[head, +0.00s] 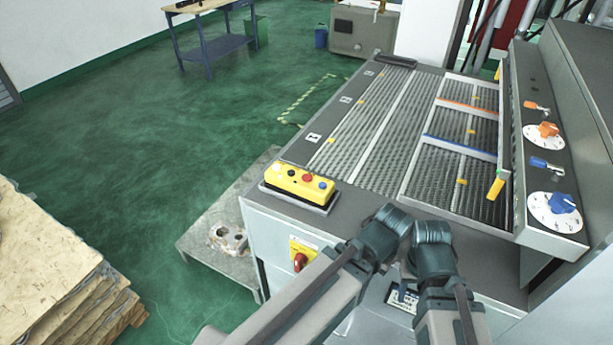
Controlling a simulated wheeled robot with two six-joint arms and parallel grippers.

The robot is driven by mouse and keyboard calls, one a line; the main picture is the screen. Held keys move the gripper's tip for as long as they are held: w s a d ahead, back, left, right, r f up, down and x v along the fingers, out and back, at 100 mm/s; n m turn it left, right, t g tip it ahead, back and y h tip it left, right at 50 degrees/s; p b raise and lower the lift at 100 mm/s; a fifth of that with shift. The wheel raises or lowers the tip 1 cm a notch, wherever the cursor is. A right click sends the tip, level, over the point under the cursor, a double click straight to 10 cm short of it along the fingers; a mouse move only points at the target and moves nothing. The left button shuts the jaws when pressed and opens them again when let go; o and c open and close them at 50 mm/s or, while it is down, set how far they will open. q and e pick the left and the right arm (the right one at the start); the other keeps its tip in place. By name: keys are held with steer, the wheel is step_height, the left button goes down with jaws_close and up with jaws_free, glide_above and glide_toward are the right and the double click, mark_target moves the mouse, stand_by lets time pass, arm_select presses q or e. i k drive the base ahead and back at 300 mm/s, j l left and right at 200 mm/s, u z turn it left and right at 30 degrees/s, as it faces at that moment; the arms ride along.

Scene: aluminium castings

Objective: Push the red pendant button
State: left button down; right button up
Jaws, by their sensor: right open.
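The yellow pendant (296,186) lies on the near left corner of the machine's grey top, in a shallow grey holder. Several buttons sit in a row along it. The red button (307,178) is right of the middle, between a dark button and a blue one. My arm links fold in the lower middle, right of and nearer than the pendant. My right gripper (405,296) is open and low by these links, mostly hidden, apart from the pendant. My left gripper is not in view.
A red rotary switch (299,261) is on the machine's front, below the pendant. A panel (546,130) with orange and blue dials rises at right. A low plate with a metal casting (228,238) is left of the machine. Stacked boards (45,265) stand at lower left. Green floor between is clear.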

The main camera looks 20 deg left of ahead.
mark_target(306, 178)
steer(key=k, duration=0.45)
steer(key=i+l+u, duration=0.15)
steer(key=u, duration=0.2)
steer(key=i+l+u, duration=0.1)
steer(key=l+u, duration=0.15)
steer(key=u, duration=0.15)
steer(key=i+l+u, duration=0.1)
steer(key=u, duration=0.25)
steer(key=k+l, duration=0.05)
steer(key=l, duration=0.05)
